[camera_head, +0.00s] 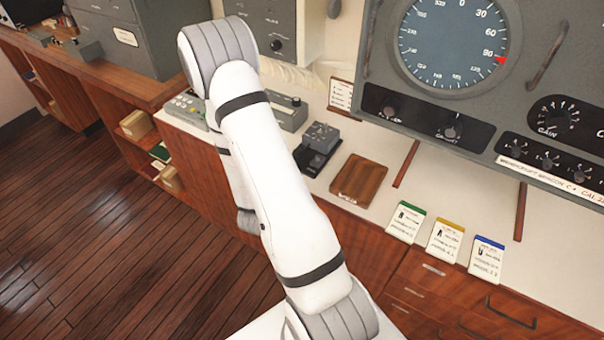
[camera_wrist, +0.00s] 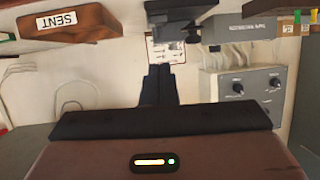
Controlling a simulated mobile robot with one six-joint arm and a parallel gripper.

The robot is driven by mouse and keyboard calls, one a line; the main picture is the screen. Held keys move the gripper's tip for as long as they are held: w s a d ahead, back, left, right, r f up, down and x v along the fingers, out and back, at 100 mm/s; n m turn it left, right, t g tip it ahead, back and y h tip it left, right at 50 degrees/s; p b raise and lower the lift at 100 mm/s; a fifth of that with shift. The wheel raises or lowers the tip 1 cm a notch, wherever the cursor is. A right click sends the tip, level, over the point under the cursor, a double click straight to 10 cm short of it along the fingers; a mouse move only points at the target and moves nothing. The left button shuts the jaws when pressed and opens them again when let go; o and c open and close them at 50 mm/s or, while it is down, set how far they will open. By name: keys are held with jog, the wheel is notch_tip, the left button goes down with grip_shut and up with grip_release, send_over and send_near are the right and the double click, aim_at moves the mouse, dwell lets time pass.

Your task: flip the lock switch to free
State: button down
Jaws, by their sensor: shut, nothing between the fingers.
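I cannot make out the lock switch by name in either view. Small grey devices stand on the counter: a dark key-like unit (camera_head: 320,140), a long grey box (camera_head: 290,112) and a button panel (camera_head: 188,108). In the wrist view, which looks upside down, the dark unit (camera_wrist: 180,10) and the grey box (camera_wrist: 243,30) hang at the top edge. My gripper (camera_wrist: 159,70) is shut and empty, its fingertips a little below the dark unit in that picture. Contact with it does not show. In the head view my arm hides the gripper.
A brown tray (camera_head: 360,181) lies right of the dark unit; its side reads SENT in the wrist view (camera_wrist: 66,20). A card (camera_head: 341,95) hangs on the wall. A large gauge console (camera_head: 480,110) stands right.

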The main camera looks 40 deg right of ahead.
aim_at(316, 158)
jog(key=b+x, duration=0.9)
jog(key=x, duration=0.4)
jog(key=shift+w+d, duration=0.15)
jog(key=shift+d, duration=0.1)
dwell(0.4)
